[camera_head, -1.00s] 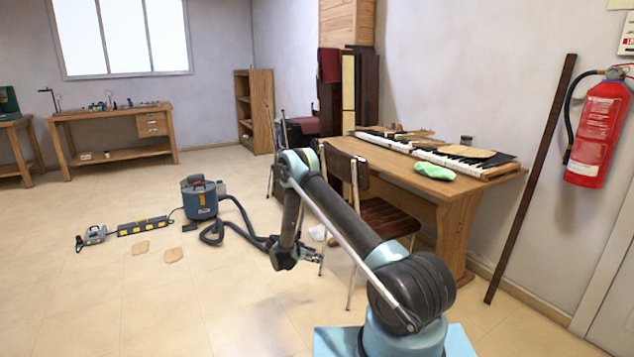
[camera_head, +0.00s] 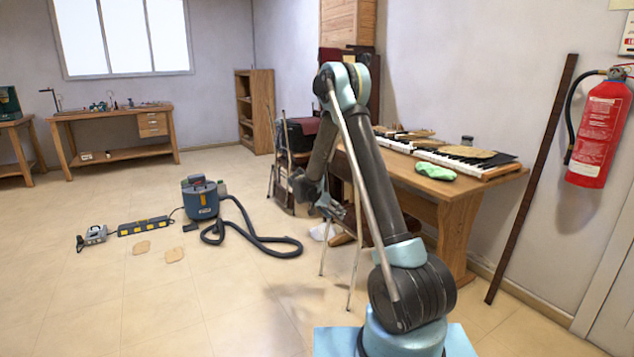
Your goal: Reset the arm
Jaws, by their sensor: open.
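My arm rises from its base at the lower right, bends at a high elbow and hangs down on the left side. My gripper (camera_head: 333,210) is at the lower end of the forearm, in front of the chair, and looks open with nothing between its fingers. The piano keyboard (camera_head: 446,158) lies on the wooden desk (camera_head: 448,187) to the right of my arm. Part of the desk and chair is hidden behind the arm.
A wooden chair (camera_head: 287,178) stands close behind my gripper. A blue vacuum cleaner (camera_head: 201,199) with a black hose lies on the floor to the left. A green cloth (camera_head: 436,172) is on the desk edge. A red fire extinguisher (camera_head: 600,130) hangs on the right wall.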

